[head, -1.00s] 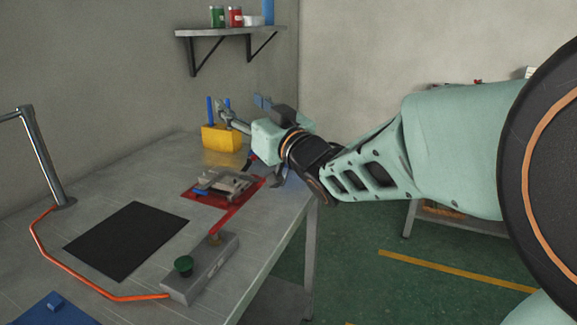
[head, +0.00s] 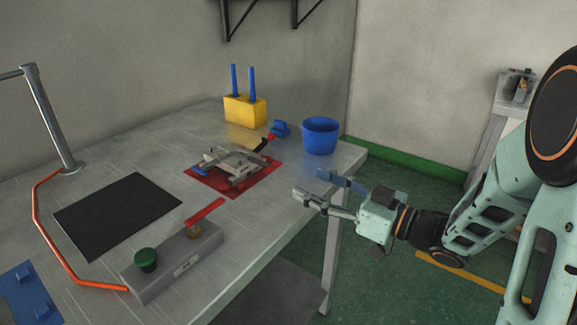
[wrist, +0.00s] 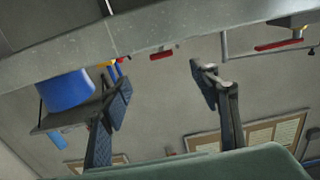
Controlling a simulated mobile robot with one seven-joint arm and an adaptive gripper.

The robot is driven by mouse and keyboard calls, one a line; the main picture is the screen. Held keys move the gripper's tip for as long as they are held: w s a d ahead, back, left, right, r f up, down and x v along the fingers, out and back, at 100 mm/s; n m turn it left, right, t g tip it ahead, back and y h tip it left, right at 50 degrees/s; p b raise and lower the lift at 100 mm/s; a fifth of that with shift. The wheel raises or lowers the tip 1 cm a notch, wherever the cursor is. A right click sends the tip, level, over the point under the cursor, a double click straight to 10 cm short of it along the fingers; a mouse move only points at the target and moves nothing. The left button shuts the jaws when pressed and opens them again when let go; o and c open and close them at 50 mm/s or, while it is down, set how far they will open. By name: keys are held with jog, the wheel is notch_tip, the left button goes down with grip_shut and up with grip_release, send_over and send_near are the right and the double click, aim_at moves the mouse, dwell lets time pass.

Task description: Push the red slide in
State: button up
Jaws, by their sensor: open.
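The red slide (head: 205,212) is a flat narrow red bar beside the brass-coloured fitting on a long grey block (head: 178,262) with a green knob. A red bar with a brass-coloured part, seemingly the slide, also shows at the upper right of the wrist view (wrist: 280,44). My gripper (head: 322,187) is open and empty beyond the table's front right edge, to the right of the slide and apart from it. Its two fingers stand wide apart in the wrist view (wrist: 165,95), with nothing between them.
A metal clamp fixture (head: 238,163) on a red plate (head: 238,189) lies between the slide and the back. A blue bucket (head: 320,137) and yellow block (head: 245,111) stand behind. A black mat (head: 118,212) and orange cable (head: 50,243) lie left. A lamp post (head: 50,120) stands left.

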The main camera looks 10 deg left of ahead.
aim_at(273, 168)
jog(key=b+x, duration=0.2)
jog(key=x, duration=0.8)
jog(key=shift+a, duration=0.35)
grip_shut()
